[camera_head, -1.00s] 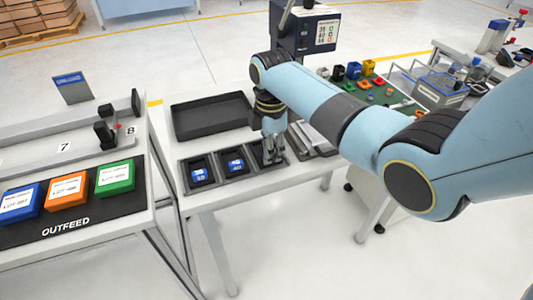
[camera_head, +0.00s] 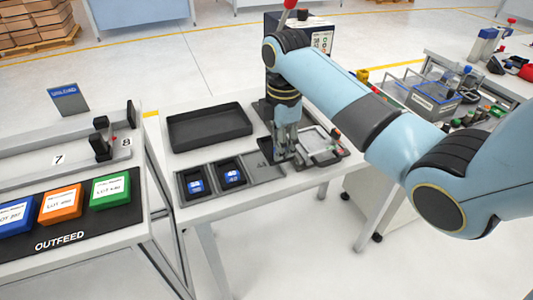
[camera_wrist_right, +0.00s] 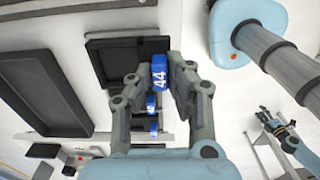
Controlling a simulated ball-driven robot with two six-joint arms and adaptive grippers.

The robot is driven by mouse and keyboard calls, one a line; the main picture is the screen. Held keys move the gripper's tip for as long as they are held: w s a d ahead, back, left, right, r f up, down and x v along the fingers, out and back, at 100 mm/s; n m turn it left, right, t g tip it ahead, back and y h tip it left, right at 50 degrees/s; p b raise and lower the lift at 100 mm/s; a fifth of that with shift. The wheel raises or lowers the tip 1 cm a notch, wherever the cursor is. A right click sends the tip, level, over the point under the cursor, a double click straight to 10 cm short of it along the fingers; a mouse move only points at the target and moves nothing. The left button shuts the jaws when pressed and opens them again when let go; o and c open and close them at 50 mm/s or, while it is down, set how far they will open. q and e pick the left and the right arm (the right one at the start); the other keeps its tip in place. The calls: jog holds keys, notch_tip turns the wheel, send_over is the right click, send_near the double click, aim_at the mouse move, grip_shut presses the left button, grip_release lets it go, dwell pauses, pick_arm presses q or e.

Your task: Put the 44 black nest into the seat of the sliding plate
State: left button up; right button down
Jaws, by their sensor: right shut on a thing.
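My right gripper (camera_head: 285,156) points down over the white table, just past the right end of the nest holder. In the right wrist view, its fingers (camera_wrist_right: 159,80) are shut on the black nest with a blue label reading 44 (camera_wrist_right: 160,76). In the head view the fingers largely hide that nest. The sliding plate (camera_head: 322,147), a grey framed plate with a red knob, lies right beside the gripper; I cannot make out its seat. My left gripper (camera_wrist_right: 270,122) shows small at the right of the wrist view, its opening unclear.
The nest holder (camera_head: 181,192) has two blue-labelled nests (camera_head: 195,186) (camera_head: 232,176) in its left pockets; its right pocket (camera_head: 266,167) is empty. An empty black tray (camera_head: 210,128) lies behind. A dark machine with a screen (camera_head: 318,36) stands past the gripper. The outfeed table (camera_head: 100,220) is at left.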

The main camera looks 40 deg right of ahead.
jog(key=s+d+r, duration=0.5)
jog(key=s, duration=0.1)
jog(key=w+d+f+p, duration=0.2)
jog(key=w+d+p, duration=0.2)
jog(key=w+d, duration=0.4)
jog(key=f+b, duration=0.1)
jog(key=s+f+b, duration=0.1)
jog(key=f+b, duration=0.1)
jog(key=d+f+b, duration=0.1)
jog(key=f+b, duration=0.1)
jog(key=shift+s, duration=0.2)
jog(key=shift+d+f+b, duration=0.1)
jog(key=shift+f+b, duration=0.2)
jog(key=shift+f, duration=0.35)
jog(key=shift+f, duration=0.45)
jog(key=c, duration=1.2)
grip_release()
